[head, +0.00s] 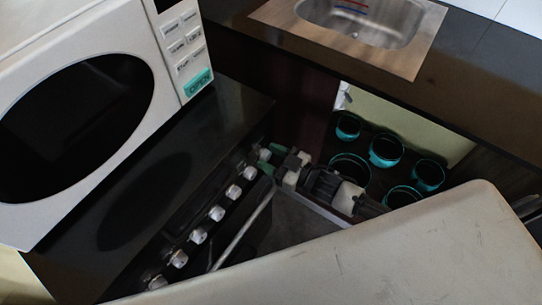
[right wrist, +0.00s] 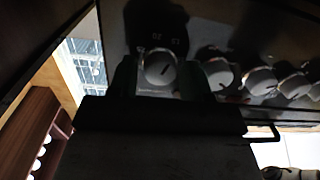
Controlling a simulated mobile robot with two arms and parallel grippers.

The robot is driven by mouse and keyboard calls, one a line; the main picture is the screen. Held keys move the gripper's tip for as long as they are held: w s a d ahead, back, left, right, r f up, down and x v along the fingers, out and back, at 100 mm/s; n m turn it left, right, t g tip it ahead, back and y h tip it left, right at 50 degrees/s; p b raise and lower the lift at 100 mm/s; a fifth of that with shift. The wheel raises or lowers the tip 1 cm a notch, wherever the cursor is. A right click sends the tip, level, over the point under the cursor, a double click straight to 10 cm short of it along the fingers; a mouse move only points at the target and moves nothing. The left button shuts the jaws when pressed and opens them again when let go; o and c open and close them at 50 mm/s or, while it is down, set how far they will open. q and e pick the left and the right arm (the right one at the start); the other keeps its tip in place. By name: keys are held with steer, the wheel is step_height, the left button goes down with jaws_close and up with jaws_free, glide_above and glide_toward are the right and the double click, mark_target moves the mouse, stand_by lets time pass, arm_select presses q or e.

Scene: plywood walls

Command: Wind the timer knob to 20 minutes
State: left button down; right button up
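My right gripper (right wrist: 158,82) has one finger on each side of this knob. Whether the fingers press on it or stand just clear is too dark to tell. In the head view my right gripper (head: 270,163) is at the far end of the knob row, its green fingers beside the last knob (head: 264,154). My left gripper is out of view.
Several more white knobs (head: 217,213) line the dark stove front, above an oven handle (head: 243,228). A white microwave (head: 150,130) stands on the dark counter (head: 140,190). A sink (head: 365,22) and green-rimmed pots (head: 386,150) are beyond the arm.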

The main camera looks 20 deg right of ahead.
steer(key=shift+o, duration=0.7)
steer(key=v, duration=1.1)
steer(key=shift+b, duration=0.3)
steer(key=shift+w+f, duration=0.1)
steer(key=shift+w, duration=0.05)
